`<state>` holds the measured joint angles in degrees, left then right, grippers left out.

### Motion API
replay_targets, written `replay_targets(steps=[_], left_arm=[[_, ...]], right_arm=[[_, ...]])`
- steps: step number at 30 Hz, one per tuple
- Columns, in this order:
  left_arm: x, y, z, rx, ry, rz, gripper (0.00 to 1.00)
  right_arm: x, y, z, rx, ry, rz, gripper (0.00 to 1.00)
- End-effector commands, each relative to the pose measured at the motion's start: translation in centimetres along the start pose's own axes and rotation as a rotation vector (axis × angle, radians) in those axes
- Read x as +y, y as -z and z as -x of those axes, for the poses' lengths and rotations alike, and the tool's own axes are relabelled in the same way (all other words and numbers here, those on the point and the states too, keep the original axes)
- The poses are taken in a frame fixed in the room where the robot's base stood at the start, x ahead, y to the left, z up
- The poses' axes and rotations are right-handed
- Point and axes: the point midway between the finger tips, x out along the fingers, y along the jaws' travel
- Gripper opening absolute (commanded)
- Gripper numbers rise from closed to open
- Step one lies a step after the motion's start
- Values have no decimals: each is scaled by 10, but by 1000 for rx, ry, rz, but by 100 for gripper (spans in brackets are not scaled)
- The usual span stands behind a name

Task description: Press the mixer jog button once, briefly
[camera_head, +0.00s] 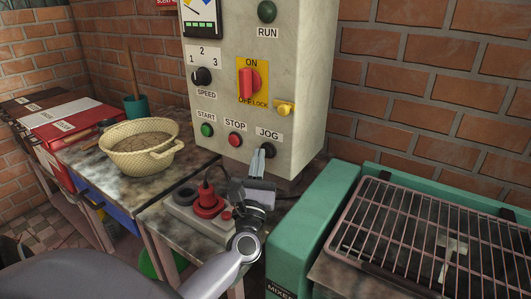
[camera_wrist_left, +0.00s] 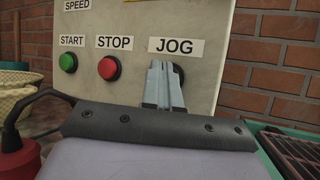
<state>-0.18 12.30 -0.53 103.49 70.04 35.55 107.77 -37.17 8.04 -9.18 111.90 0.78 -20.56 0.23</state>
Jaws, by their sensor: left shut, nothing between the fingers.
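The black jog button (camera_head: 268,150) is at the lower right of the pale control panel (camera_head: 300,90), under the JOG label. In the left wrist view the button (camera_wrist_left: 179,74) shows only as a dark edge behind the fingers. My left gripper (camera_head: 261,152) is shut and empty, with its fingertips in front of the button and slightly to its left. In the left wrist view the gripper (camera_wrist_left: 163,68) partly covers the button. I cannot tell whether the fingertips touch it. My right gripper is not in view.
The green start button (camera_head: 207,130) and red stop button (camera_head: 235,140) are left of the jog button. A red plug stands in a power strip (camera_head: 205,208) below. A basket (camera_head: 142,146) is at left. A green mixer with a grille (camera_head: 400,225) is at right.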

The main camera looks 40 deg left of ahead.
Motion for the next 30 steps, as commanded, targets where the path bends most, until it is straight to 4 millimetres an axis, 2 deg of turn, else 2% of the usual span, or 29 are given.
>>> replay_targets(steps=[30], left_arm=[[-4,4,-7,0,0,0,0]], right_arm=[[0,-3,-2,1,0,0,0]])
